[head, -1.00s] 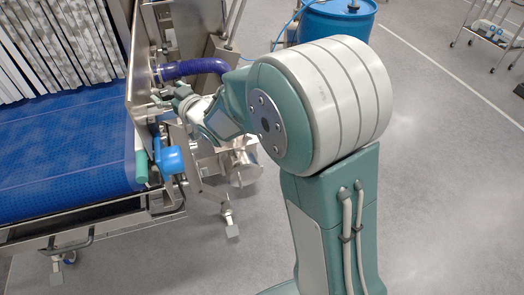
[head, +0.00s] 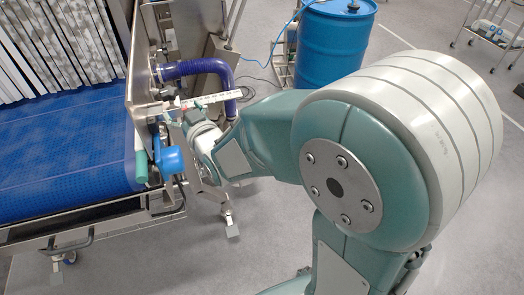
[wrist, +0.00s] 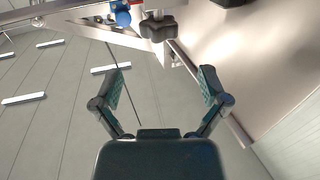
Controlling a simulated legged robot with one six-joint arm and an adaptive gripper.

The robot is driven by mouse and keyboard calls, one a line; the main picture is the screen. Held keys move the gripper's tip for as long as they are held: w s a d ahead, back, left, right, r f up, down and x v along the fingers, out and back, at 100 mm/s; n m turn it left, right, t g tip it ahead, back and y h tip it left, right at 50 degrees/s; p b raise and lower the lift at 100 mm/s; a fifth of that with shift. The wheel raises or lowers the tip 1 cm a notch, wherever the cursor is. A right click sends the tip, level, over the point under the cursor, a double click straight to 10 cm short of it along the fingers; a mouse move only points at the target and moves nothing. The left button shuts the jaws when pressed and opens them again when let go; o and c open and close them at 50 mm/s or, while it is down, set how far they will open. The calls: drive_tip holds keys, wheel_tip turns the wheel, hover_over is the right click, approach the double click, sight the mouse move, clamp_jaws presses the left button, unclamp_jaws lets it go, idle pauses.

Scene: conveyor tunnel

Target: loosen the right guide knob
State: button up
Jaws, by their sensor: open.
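A black lobed knob (wrist: 157,28) shows at the top centre of the wrist view, beside a bright metal plate; I take it as the guide knob. My gripper (wrist: 162,82) is open and empty, its two fingers spread below the knob in that view and apart from it. In the head view my gripper (head: 172,112) is small, near the steel side of the conveyor to the right of the belt's end. The knob cannot be made out clearly there.
A small blue fitting (wrist: 122,17) sits left of the knob. In the head view are a blue belt (head: 65,150), a blue rounded part (head: 170,160) below my gripper, a purple hose (head: 195,67), a white scale strip (head: 212,98) and a blue drum (head: 335,45).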

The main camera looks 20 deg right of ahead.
drive_tip(key=s+d+m+g+h, duration=0.1)
drive_tip(key=s+d+g, duration=0.3)
drive_tip(key=s, duration=0.5)
drive_tip(key=s+d+m+g+h, duration=0.1)
drive_tip(key=s+d+g+h, duration=0.2)
drive_tip(key=s+d+g, duration=0.2)
drive_tip(key=shift+s+d+m+g+h, duration=0.3)
drive_tip(key=shift+s+d, duration=1.45)
drive_tip(key=shift+s, duration=0.6)
drive_tip(key=shift+r, duration=0.1)
drive_tip(key=n+t+y, duration=0.1)
drive_tip(key=t+y, duration=0.1)
drive_tip(key=t, duration=0.8)
approach(171, 98)
drive_tip(key=w, duration=0.5)
drive_tip(key=w+a, duration=0.1)
drive_tip(key=w, duration=0.6)
drive_tip(key=shift+w+a, duration=0.1)
drive_tip(key=shift+a, duration=0.3)
